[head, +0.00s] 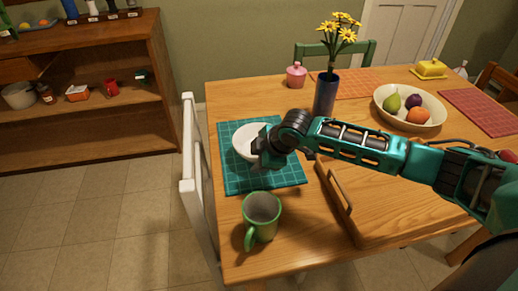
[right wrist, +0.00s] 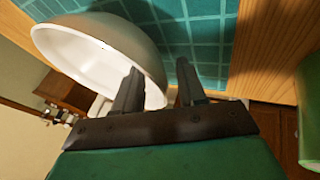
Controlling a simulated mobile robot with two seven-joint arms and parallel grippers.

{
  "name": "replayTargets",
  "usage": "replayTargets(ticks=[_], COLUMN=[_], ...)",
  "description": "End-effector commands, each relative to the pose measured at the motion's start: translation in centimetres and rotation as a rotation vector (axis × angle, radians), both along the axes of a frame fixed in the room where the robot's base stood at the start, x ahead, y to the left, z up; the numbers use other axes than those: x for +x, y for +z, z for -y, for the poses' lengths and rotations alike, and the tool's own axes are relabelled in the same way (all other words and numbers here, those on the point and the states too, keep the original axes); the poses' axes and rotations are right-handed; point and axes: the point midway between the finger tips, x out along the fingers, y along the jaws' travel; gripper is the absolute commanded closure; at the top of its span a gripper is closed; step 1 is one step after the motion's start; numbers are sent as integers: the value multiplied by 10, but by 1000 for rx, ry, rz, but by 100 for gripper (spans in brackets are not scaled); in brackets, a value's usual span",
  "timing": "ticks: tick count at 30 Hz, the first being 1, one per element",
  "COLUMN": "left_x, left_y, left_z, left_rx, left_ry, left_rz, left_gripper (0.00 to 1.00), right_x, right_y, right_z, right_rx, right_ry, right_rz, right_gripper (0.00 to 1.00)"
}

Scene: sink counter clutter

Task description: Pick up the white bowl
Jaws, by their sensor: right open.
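The white bowl (head: 243,138) sits on a teal grid placemat (head: 232,182) at the left side of the wooden table. My right gripper (head: 264,157) is at the bowl's near right side in the head view, hiding part of it. In the right wrist view the bowl (right wrist: 100,60) fills the upper left. The right gripper's (right wrist: 159,80) fingers are apart: one overlaps the bowl's opening, the other lies over the placemat outside it. I cannot tell whether either finger touches the bowl. My left gripper is not in view.
A green mug (head: 262,214) stands close in front of the placemat. A wooden tray (head: 370,222) with a handle lies to the right, under my right arm. A blue vase (head: 325,94) of yellow flowers and a fruit bowl (head: 437,112) stand behind.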

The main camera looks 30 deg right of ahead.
Motion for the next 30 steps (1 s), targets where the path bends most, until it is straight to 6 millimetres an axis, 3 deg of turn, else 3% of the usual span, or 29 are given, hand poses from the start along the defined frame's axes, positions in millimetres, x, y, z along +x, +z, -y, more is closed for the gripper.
replayTargets(ticks=[4,16,30], left_x=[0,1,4], left_y=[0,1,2], left_z=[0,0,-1], left_rx=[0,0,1], left_ry=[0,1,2], left_rz=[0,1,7], left_gripper=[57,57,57], right_x=[0,0,1], right_y=[1,1,2], right_z=[0,0,0], right_rx=[0,0,1], right_ry=[0,0,1], right_rz=[0,0,4], right_gripper=[61,100,100])
